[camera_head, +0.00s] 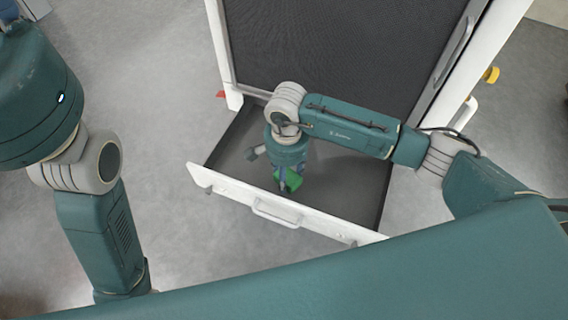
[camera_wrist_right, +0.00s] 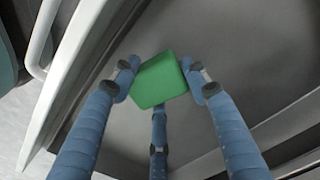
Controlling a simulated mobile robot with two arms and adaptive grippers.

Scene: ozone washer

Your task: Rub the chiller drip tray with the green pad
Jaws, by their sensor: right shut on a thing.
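The green pad (camera_wrist_right: 160,80) is held between the blue fingers of my right gripper (camera_wrist_right: 165,82), which is shut on it. In the head view the green pad (camera_head: 288,181) shows below my right wrist, partly hidden by the fingers. The chiller drip tray (camera_head: 345,195) is a dark grey, drawer-like tray with a white front, pulled out at the base of the chiller. My right gripper (camera_head: 287,186) is down inside the tray, near its front wall. I cannot tell whether the pad touches the tray floor. My left gripper is outside the head view.
The white chiller (camera_head: 229,62) with a dark mesh panel (camera_head: 340,45) stands behind the tray. A handle (camera_head: 275,214) sticks out from the tray's front. A yellow knob (camera_head: 491,75) is on the chiller's right side. Grey floor is clear left of the tray.

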